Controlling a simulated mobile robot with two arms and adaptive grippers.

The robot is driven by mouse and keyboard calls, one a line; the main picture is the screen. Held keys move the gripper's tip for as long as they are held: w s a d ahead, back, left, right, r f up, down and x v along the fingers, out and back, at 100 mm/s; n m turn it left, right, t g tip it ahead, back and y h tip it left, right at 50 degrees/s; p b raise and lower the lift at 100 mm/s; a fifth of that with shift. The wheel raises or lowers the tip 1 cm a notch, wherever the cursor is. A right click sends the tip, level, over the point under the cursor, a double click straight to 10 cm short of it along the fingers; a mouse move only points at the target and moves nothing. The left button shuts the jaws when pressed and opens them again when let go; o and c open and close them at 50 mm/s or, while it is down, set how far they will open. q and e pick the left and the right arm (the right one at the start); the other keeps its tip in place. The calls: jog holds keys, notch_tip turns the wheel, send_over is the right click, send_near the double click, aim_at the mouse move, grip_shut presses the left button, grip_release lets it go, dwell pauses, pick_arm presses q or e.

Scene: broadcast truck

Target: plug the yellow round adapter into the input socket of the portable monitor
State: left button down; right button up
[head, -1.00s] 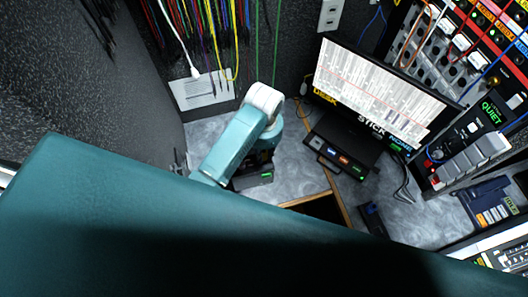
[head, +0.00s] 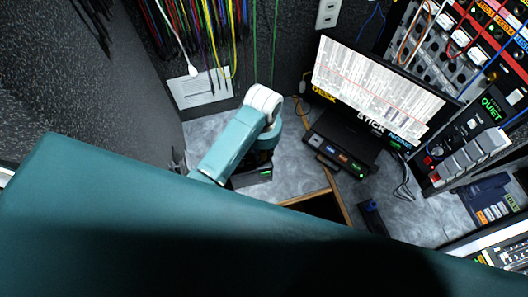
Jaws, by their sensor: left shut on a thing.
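My left arm comes in from the left and bends at a white joint. I cannot make out the yellow round adapter. The black box may be the portable monitor; its input socket does not show. I cannot tell whether gripper and box touch. My right gripper is not in view.
A large lit screen (head: 375,92) stands at the back, with a black button unit (head: 340,160) before it. A wood-edged dark opening (head: 318,206) lies right of the box. Patch cables (head: 205,40) hang behind. A control panel (head: 470,145) is at right. Grey counter (head: 290,165) is clear between.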

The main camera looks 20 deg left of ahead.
aim_at(264, 152)
pick_arm(q)
jog(key=shift+f, duration=0.7)
jog(key=c, duration=1.5)
grip_release()
jog(key=shift+r, duration=0.1)
jog(key=r, duration=0.8)
jog(key=shift+s+d+r, duration=0.2)
jog(key=shift+d, duration=0.05)
jog(key=shift+f, duration=0.1)
